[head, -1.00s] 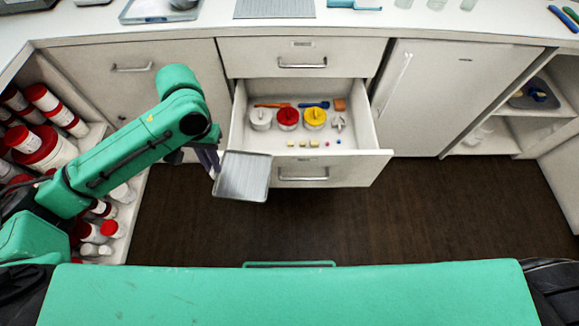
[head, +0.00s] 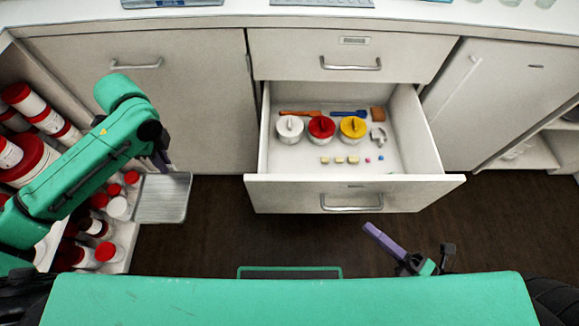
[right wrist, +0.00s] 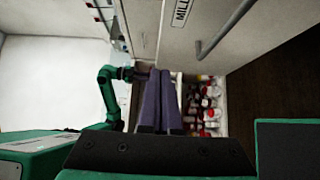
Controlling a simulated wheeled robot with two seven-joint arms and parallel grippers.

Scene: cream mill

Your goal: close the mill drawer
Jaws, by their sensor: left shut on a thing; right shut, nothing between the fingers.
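The open drawer (head: 285,195) juts out below a closed one, in the middle of the head view. It holds white, red and yellow lidded jars and several small items. My left gripper (head: 164,163) is shut on a flat grey metal tray (head: 163,198), held left of the drawer and apart from it. My right gripper (head: 373,231) is shut and empty, low in front of the drawer's right half, below its bar handle (head: 350,204). In the right wrist view its purple fingers (right wrist: 160,88) lie together, near a cabinet front with a partly visible "MILL" label (right wrist: 182,10).
An open shelf of red-lidded white containers (head: 38,160) stands at the left. A closed drawer (head: 340,55) is above the open one, under the white counter (head: 420,12). Dark floor (head: 225,245) lies clear in front.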

